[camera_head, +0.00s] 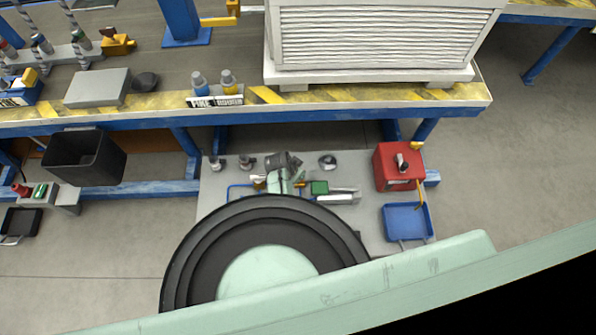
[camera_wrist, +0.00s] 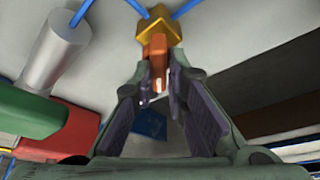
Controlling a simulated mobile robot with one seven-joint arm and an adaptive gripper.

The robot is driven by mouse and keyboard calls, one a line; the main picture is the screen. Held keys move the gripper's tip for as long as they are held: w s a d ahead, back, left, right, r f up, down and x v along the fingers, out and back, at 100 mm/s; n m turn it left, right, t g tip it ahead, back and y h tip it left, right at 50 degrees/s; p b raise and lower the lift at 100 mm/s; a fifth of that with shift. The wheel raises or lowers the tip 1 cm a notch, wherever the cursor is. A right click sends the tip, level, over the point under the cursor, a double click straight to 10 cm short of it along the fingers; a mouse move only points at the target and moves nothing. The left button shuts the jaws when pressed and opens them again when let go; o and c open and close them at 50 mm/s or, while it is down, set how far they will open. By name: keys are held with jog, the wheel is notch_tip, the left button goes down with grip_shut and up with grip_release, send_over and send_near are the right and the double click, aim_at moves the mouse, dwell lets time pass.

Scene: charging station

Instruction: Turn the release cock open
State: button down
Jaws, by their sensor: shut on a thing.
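The release cock shows in the wrist view as a yellow block (camera_wrist: 158,27) with blue lines running from it and an orange handle (camera_wrist: 155,52) pointing toward me. My gripper (camera_wrist: 160,85) has its two purple-padded fingertips closed around the orange handle's near end. The handle's tip is partly hidden between the pads. In the head view my gripper (camera_head: 283,165) is over the grey bench beneath my arm. My arm largely hides the cock there, so its turn angle cannot be read from that view.
A silver cylinder (camera_wrist: 60,50) and a green part (camera_wrist: 30,112) lie left of my fingers. On the bench (camera_head: 370,235) stand a red box (camera_head: 398,166) and a blue tray (camera_head: 406,222) to the right. A blue-legged table (camera_head: 330,107) borders the far side.

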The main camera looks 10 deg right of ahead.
jog(key=n, duration=0.2)
jog(key=s+n+t+y+p, duration=0.1)
jog(key=n, duration=0.1)
jog(key=shift+d+f+n+p, duration=0.2)
jog(key=shift+n+p, duration=0.1)
jog(key=shift+w+d+n+y+p, duration=0.15)
jog(key=shift+n+y, duration=0.25)
jog(key=shift+n, duration=0.5)
jog(key=shift+s+n+y+p, duration=0.15)
jog(key=shift+n+y, duration=0.25)
jog(key=shift+n, duration=0.5)
jog(key=shift+w+t, duration=0.1)
jog(key=shift+t, duration=0.2)
jog(key=c, duration=1.6)
grip_release()
jog(key=shift+f, duration=0.1)
jog(key=shift+c, duration=0.2)
jog(key=shift+w, duration=0.15)
